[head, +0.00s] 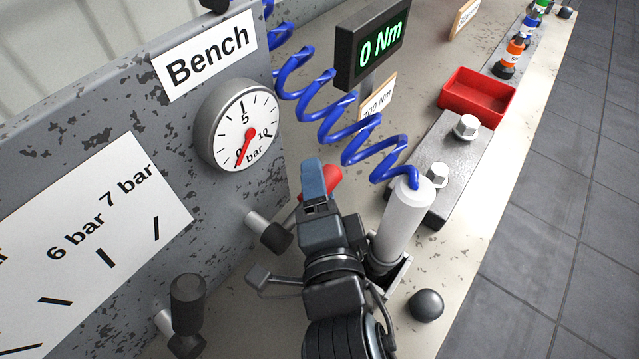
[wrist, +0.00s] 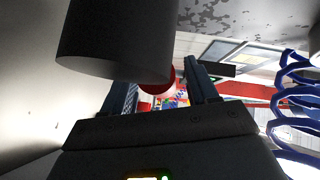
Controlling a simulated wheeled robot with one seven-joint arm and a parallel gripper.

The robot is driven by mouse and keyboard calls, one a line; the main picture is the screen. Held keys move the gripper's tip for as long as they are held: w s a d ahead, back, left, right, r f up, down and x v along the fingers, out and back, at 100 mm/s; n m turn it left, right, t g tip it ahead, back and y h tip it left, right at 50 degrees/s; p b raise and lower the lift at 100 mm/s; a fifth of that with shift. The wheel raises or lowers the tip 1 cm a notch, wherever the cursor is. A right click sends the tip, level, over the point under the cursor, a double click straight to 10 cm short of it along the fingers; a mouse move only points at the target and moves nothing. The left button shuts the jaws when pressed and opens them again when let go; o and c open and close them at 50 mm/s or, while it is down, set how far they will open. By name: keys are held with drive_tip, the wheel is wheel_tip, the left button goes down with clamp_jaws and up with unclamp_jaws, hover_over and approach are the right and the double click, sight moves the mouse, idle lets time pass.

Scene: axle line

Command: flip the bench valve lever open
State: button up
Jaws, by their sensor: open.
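The bench valve shows in the head view as a dark body (head: 277,238) on a silver stub from the grey panel, below the gauge. A red lever end (head: 332,179) shows beside my fingers, mostly hidden behind them. My gripper (head: 315,180) is open, pointing away from the camera at the lever. In the wrist view the rounded red end (wrist: 158,88) lies between the open fingers (wrist: 165,78), partly covered by a large dark cylinder (wrist: 118,40) close to the camera. I cannot tell whether the fingers touch it. The gauge (head: 238,125) needle points near 0.
A grey tool (head: 404,215) with a coiled blue hose (head: 345,127) stands just right of my gripper. A black ball (head: 426,305), a metal block (head: 455,150) with bolts and a red tray (head: 478,97) are on the bench. Another dark knob (head: 188,303) is lower left.

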clamp_jaws()
idle(0.5)
